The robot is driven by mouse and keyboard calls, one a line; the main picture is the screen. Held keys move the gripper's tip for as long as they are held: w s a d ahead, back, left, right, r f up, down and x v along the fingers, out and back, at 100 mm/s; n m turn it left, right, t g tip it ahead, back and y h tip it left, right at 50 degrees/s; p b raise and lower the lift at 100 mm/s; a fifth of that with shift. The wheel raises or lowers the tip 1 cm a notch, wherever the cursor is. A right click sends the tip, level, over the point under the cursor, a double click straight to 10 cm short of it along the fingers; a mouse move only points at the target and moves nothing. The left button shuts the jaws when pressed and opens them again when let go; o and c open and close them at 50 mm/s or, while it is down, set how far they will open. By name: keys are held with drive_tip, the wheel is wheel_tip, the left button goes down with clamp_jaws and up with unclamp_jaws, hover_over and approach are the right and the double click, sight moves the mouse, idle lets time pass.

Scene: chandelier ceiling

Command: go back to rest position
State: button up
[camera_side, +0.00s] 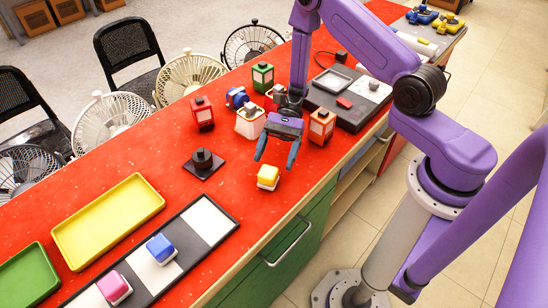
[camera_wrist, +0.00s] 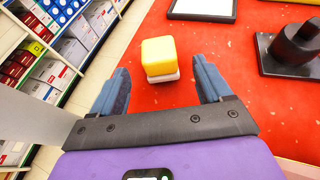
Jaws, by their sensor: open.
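My gripper (camera_side: 277,150) hangs above the red counter in the side view, fingers pointing down and spread apart. In the wrist view my gripper (camera_wrist: 160,90) shows its two blue-grey fingers wide open with nothing held between them. A yellow block with a white base (camera_side: 268,177) stands on the counter just below and in front of the fingers. It also shows in the wrist view, as the yellow block (camera_wrist: 160,57) beyond the fingertips, apart from both.
A black post on a square base (camera_side: 203,162) stands left of the gripper. Several lantern-like boxes, such as an orange one (camera_side: 321,125), stand close behind. A yellow tray (camera_side: 108,220), a green tray (camera_side: 28,278) and a black-framed board (camera_side: 210,220) with blue (camera_side: 161,248) and pink (camera_side: 114,287) blocks lie at left.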

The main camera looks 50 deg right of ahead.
drive_tip(key=s+a+r+n+h, duration=0.1)
drive_tip(key=n, duration=0.1)
drive_tip(key=a+r+n+g, duration=0.1)
drive_tip(key=r+n, duration=0.1)
drive_tip(key=s+r+n+h, duration=0.1)
drive_tip(key=n, duration=0.1)
drive_tip(key=shift+s+a+r+g+h, duration=0.2)
drive_tip(key=shift+s+a+g+h, duration=0.1)
drive_tip(key=shift+s+a+g, duration=0.1)
drive_tip(key=s+d+r+n+t+h, duration=0.3)
drive_tip(key=s+r+n, duration=0.4)
drive_tip(key=n, duration=0.3)
drive_tip(key=s+d+r+n+t+h, duration=0.4)
drive_tip(key=s+r+n, duration=0.4)
drive_tip(key=s+n, duration=0.2)
drive_tip(key=shift+s+d+h, duration=0.15)
drive_tip(key=shift+d+h, duration=0.65)
drive_tip(key=shift+h, duration=0.4)
